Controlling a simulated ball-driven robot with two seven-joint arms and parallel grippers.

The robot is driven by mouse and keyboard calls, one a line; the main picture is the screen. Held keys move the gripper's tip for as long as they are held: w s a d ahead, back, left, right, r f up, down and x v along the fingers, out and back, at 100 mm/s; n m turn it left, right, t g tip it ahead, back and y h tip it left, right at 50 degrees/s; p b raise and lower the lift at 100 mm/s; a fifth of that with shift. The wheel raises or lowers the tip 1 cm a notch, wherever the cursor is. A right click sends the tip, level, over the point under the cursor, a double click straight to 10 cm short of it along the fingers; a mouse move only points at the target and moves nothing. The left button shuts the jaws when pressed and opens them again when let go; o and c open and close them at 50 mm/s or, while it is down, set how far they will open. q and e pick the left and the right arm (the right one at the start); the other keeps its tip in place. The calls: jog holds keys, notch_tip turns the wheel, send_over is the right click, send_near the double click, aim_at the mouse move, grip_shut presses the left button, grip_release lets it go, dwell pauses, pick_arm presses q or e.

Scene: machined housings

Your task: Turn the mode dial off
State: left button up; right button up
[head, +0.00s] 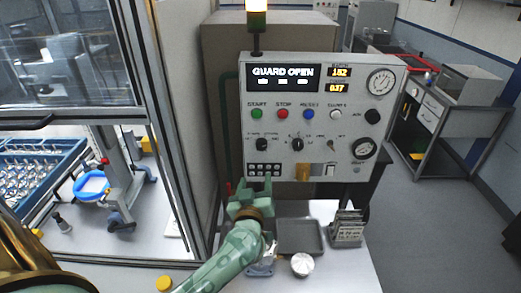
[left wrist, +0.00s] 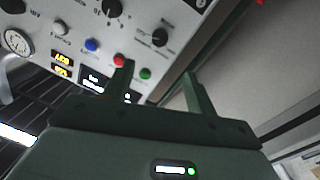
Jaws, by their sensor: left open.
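The grey control panel (head: 317,118) faces me and reads "GUARD OPEN". Two black rotary knobs sit in its middle row, a left knob (head: 263,144) and a right knob (head: 297,144). Their small labels are too blurred for me to tell which is the mode dial. In the left wrist view, turned upside down, they show as the left knob (left wrist: 160,37) and the right knob (left wrist: 112,8). My left gripper (head: 252,186) is open and empty, below the left knob near the panel's lower left, its fingers (left wrist: 157,80) apart. It holds neither knob. My right gripper is not in view.
Green (head: 257,114), red (head: 283,114) and blue (head: 309,114) buttons sit above the knobs. A dark tray (head: 300,237), a card rack (head: 346,229) and a metal part (head: 302,264) stand on the table below. A glazed guard frame (head: 165,120) stands left.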

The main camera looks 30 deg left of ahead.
aim_at(261, 147)
pick_arm(q)
jog(key=b+x, duration=0.2)
jog(key=x, duration=1.4)
jog(key=shift+s+a, duration=0.1)
jog(key=shift+a, duration=0.05)
jog(key=c, duration=1)
